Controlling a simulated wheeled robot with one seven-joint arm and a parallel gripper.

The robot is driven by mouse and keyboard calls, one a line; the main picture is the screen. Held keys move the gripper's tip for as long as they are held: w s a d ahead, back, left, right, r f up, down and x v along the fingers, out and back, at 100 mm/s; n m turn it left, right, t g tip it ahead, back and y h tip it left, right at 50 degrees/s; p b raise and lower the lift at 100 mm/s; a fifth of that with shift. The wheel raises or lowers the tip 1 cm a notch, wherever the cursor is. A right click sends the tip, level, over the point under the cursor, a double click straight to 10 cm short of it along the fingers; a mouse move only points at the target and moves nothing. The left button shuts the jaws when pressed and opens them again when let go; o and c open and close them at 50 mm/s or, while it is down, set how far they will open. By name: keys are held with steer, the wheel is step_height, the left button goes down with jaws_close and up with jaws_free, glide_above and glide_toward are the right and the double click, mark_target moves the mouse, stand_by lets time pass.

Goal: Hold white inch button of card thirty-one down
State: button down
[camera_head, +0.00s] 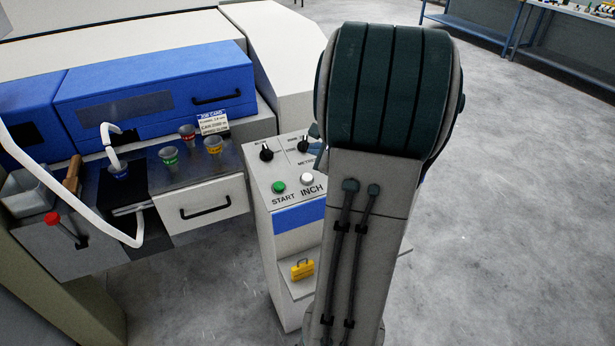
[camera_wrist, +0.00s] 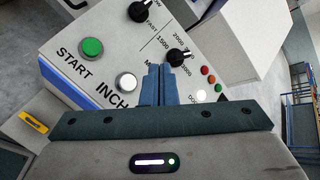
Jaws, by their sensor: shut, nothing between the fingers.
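The white inch button (camera_head: 307,179) sits beside the word INCH on the sloped top of a grey control pedestal (camera_head: 262,180). In the wrist view the button (camera_wrist: 127,82) is in plain sight, to the left of my gripper. My gripper (camera_wrist: 160,70) is shut and empty, its blue fingers over the panel between the button and a black knob. The fingertips appear apart from the button; their height above the panel is hard to judge. In the head view my arm hides most of the gripper. No card number is readable on the pedestal.
The green START button (camera_wrist: 91,47) is left of the white one. Black knobs (camera_wrist: 178,55) and small coloured lamps (camera_wrist: 207,70) are also on the panel. A yellow case (camera_head: 302,269) rests on a low shelf.

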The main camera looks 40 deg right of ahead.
mark_target(307, 178)
steer(key=shift+f, duration=0.1)
steer(key=f+b, duration=0.2)
steer(key=w+f+b, duration=0.1)
steer(key=f+b, duration=0.1)
steer(key=f, duration=0.1)
steer(key=w+f+b, duration=0.1)
steer(key=f+b, duration=0.1)
steer(key=shift+d+f, duration=0.2)
steer(key=shift+w+f+b, duration=0.1)
steer(key=shift+f+b, duration=0.4)
steer(key=shift+b, duration=0.05)
steer(key=shift+f, duration=0.1)
stand_by(1.4)
steer(key=shift+w+f+b, duration=0.1)
steer(key=shift+f+b, duration=0.2)
steer(key=shift+b, duration=0.4)
